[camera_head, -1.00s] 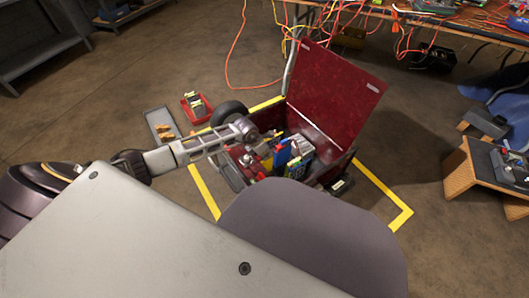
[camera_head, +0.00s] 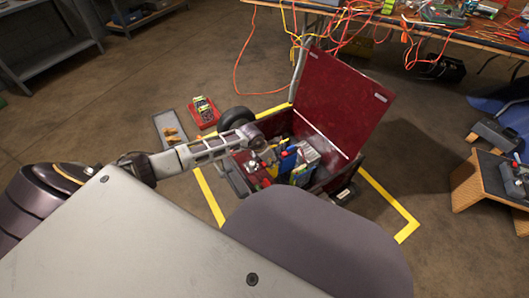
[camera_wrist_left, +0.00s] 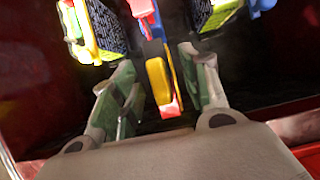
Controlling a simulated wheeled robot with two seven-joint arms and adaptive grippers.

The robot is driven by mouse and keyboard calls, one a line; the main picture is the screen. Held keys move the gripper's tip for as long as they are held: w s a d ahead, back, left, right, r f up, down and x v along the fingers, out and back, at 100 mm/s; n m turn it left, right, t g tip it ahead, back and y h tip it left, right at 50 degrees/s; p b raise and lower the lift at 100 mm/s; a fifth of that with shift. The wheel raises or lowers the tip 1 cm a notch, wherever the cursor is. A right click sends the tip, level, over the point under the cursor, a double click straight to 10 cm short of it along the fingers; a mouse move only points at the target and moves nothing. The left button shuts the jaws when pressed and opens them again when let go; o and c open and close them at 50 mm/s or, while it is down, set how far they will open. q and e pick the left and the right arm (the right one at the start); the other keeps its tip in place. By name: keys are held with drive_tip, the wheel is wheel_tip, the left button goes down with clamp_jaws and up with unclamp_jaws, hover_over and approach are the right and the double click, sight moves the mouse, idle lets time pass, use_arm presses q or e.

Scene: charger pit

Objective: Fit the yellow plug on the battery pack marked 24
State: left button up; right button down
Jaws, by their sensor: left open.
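My left gripper (camera_head: 268,158) reaches down into the open dark red chest. In the left wrist view the left gripper (camera_wrist_left: 160,84) is open, with one finger on each side of a narrow yellow piece (camera_wrist_left: 158,80) with a red end. Its fingers look apart from that piece; I cannot tell whether it is the yellow plug. Labelled packs, one at upper left (camera_wrist_left: 106,28) and one at the top (camera_wrist_left: 220,12), stand beyond the fingers. The print is too small to read a 24. My right gripper is out of view.
The chest's raised lid (camera_head: 345,100) stands behind the gripper. A grey tray (camera_head: 161,122) with orange-yellow pieces and a red tray (camera_head: 206,121) lie on the floor to the left. A cable-strewn table (camera_head: 480,30) is at the back; a wooden step (camera_head: 470,185) is at right.

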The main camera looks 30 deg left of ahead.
use_arm(q)
drive_tip(key=v, duration=1.1)
drive_tip(key=shift+s+r, duration=0.15)
drive_tip(key=shift+r, duration=0.1)
drive_tip(key=shift+r, duration=0.1)
idle(0.5)
wheel_tip(320, 180, up, 9)
drive_tip(key=p, duration=0.9)
drive_tip(key=shift+r+p, duration=0.35)
drive_tip(key=shift+p, duration=0.15)
